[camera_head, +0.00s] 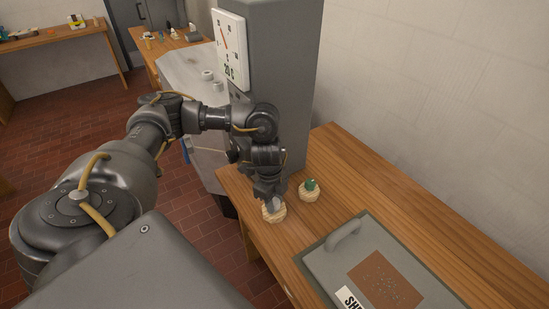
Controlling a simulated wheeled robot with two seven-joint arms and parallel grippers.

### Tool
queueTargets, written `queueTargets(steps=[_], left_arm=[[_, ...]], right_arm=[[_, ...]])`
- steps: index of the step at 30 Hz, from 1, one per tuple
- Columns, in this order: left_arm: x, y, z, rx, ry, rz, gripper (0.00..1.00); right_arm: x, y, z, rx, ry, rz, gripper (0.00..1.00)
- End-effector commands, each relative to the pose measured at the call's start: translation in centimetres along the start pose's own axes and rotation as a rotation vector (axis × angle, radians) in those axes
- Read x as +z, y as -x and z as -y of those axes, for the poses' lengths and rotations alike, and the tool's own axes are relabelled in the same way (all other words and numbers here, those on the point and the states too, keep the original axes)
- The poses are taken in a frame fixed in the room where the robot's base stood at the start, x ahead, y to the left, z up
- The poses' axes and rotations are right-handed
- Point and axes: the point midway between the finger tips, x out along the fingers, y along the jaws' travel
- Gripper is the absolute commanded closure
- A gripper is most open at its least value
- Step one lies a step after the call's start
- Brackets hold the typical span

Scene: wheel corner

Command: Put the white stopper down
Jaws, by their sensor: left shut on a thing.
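My left gripper (269,199) points down at the left edge of the wooden bench (405,211) and is shut on the white stopper (277,206). The stopper is small and pale, and the fingers hide most of it. A round, light wooden piece (274,217) lies on the bench directly below the fingers. I cannot tell whether the stopper touches it. My right gripper is not in view.
Just to the right, a similar round wooden piece (309,196) carries a green stopper (311,184). A grey lidded box with a handle (325,262) stands in front. A grey column (285,75) rises behind. The bench's back right is clear.

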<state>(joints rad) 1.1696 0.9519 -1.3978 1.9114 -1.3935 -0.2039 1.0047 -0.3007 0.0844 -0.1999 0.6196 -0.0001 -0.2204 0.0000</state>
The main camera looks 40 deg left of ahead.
Motion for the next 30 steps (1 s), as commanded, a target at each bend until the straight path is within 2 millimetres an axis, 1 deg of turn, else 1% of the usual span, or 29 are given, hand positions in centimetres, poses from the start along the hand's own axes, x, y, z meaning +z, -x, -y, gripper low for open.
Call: queueTargets(steps=[7,8,12,20,23,26,28,30], left_arm=[[0.0,-0.4,0.0,0.001,0.0,0.0,1.0],[0.0,-0.3,0.0,0.0,0.0,0.0,0.64],[0.0,-0.2,0.0,0.0,0.0,0.0,0.46],[0.0,-0.2,0.0,0.0,0.0,0.0,0.46],[0.0,0.3,0.1,-0.002,0.0,0.0,0.46],[0.0,1.5,0.1,-0.004,0.0,-0.001,0.46],[0.0,2.9,0.1,-0.006,-0.001,-0.001,0.46],[0.0,4.8,0.2,-0.007,-0.001,0.0,0.46]], right_arm=[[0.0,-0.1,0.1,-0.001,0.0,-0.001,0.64],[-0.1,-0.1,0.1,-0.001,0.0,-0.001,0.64],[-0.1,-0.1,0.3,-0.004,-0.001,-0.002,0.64],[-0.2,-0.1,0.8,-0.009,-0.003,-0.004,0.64],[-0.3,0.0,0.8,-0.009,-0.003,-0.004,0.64],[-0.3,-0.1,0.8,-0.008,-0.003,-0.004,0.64],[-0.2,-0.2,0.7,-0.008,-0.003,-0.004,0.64],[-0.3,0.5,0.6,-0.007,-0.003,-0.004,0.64]])
